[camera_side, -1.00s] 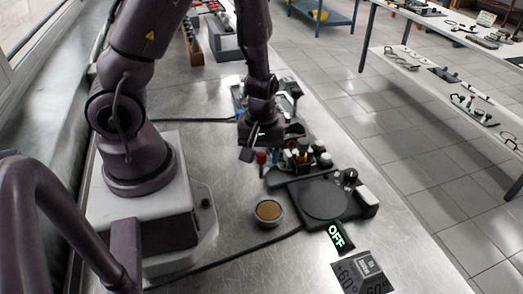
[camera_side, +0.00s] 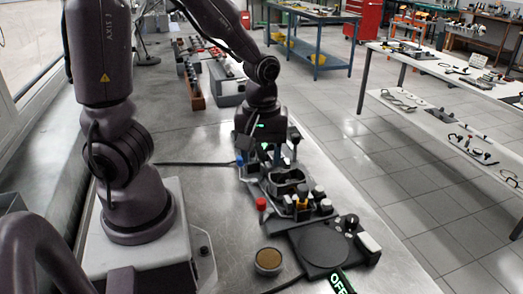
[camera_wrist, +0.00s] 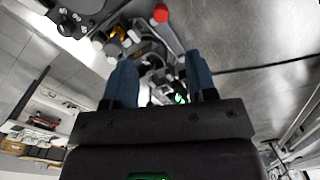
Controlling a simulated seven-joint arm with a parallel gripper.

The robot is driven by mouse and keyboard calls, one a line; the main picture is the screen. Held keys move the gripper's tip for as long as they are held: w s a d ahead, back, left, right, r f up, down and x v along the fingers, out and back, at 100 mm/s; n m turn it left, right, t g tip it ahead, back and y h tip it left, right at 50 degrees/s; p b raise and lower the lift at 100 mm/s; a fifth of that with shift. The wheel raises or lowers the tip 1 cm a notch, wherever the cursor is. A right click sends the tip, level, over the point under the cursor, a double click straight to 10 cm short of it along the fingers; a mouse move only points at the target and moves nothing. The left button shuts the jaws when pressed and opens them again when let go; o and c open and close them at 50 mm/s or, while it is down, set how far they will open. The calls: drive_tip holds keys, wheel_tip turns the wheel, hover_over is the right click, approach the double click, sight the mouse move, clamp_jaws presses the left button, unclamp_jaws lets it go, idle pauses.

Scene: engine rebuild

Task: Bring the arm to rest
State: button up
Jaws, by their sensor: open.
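My gripper (camera_side: 268,150) is in the side view, over the far end of the cluster of parts on the metal bench. Its jaws are open, with one finger on each side and a gap between. In the wrist view its two blue fingers (camera_wrist: 160,88) stand apart, with nothing held between them. Parts of the cluster show past the fingertips. Whether the fingers touch any part cannot be told.
Below my gripper is a fixture (camera_side: 289,183) with small coloured parts. A round black plate (camera_side: 323,246) and a round tin (camera_side: 268,261) lie nearer. A red-capped part (camera_side: 261,204) stands left of the fixture. The bench (camera_side: 190,147) is bare left of the gripper.

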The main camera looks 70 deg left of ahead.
drive_tip(key=shift+r, duration=0.25)
drive_tip(key=s+d+r+m+t, duration=0.2)
drive_tip(key=r+m, duration=0.4)
drive_tip(key=r, duration=0.1)
drive_tip(key=s+d+r+m+t, duration=0.2)
drive_tip(key=d+r+m+t, duration=0.1)
drive_tip(key=r+m, duration=0.4)
drive_tip(key=shift+s+d+r+m+t, duration=0.15)
drive_tip(key=shift+s+d+m+t, duration=0.1)
drive_tip(key=shift+m+t, duration=0.05)
idle(1.5)
